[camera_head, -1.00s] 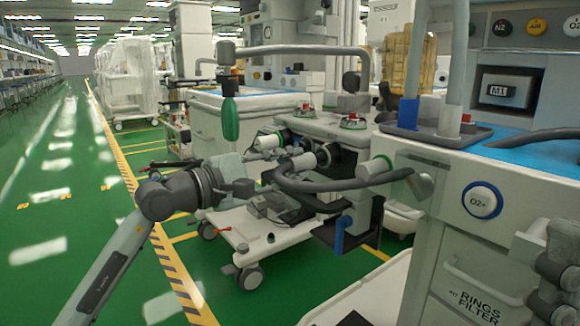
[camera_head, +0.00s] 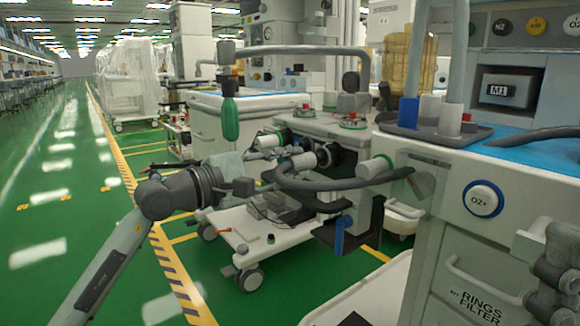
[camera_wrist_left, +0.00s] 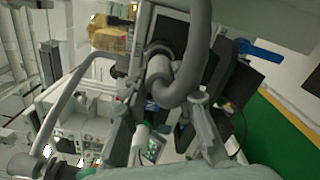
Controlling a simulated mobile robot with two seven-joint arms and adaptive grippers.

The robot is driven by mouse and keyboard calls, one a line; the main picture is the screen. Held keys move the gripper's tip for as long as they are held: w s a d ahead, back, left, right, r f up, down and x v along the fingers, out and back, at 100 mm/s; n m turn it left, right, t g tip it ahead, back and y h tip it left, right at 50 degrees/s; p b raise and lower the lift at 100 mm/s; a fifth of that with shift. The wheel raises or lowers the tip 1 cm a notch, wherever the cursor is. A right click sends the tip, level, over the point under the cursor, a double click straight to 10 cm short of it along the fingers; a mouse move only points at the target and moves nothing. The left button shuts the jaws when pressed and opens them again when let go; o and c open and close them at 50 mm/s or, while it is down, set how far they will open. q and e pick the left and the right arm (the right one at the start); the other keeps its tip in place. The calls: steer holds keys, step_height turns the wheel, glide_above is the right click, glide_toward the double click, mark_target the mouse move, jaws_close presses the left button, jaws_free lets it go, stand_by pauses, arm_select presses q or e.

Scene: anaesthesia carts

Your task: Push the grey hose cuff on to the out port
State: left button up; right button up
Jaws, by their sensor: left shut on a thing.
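The grey hose cuff (camera_head: 301,163) is a pale short cylinder at the near end of a dark grey hose (camera_head: 335,185) that loops away to the right. It also shows in the left wrist view (camera_wrist_left: 159,69). My left gripper (camera_head: 272,160) is shut on the cuff, partly hidden by the hose. A dark round port, apparently the out port (camera_head: 326,156), is just beyond the cuff on the middle cart. The cuff points at it and is very close; I cannot tell whether they touch or how deep it sits.
A second pale cuff with a green ring (camera_head: 375,168) is at the right cart (camera_head: 410,155). A green bag (camera_head: 230,119) hangs above and left of my gripper. A blue lever (camera_head: 343,232) is below the hose. Green floor is free at left.

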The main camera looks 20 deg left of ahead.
arm_select(q)
steer(key=shift+p+x, duration=0.35)
steer(key=shift+x, duration=1.05)
steer(key=o, duration=1.1)
steer(key=shift+a, duration=0.1)
steer(key=shift+s+a, duration=0.15)
steer(key=shift+s, duration=0.1)
steer(key=v, duration=1.1)
steer(key=shift+s, duration=0.15)
